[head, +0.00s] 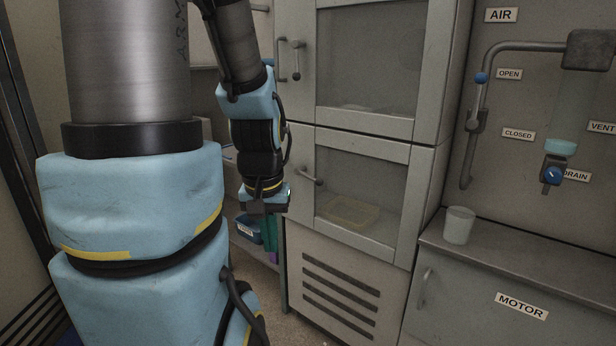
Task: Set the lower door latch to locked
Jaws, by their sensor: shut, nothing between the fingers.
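The lower door (385,149) of the grey cabinet is closed and has a glass window. Its latch (311,177) is a small grey lever at the left edge, slanting down to the right. My gripper (264,209) is shut and empty, pointing down, left of and a little below the latch in the picture. It appears apart from the latch, though the depth between them is hard to judge. The fingertips are small and partly dark in this view.
The upper door (425,128) has its own latch (296,60), hanging down. A yellowish tray (349,211) shows behind the lower glass. A cup (458,225) stands on the motor bench (520,262) at right. Bins (247,229) lie behind and below my gripper.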

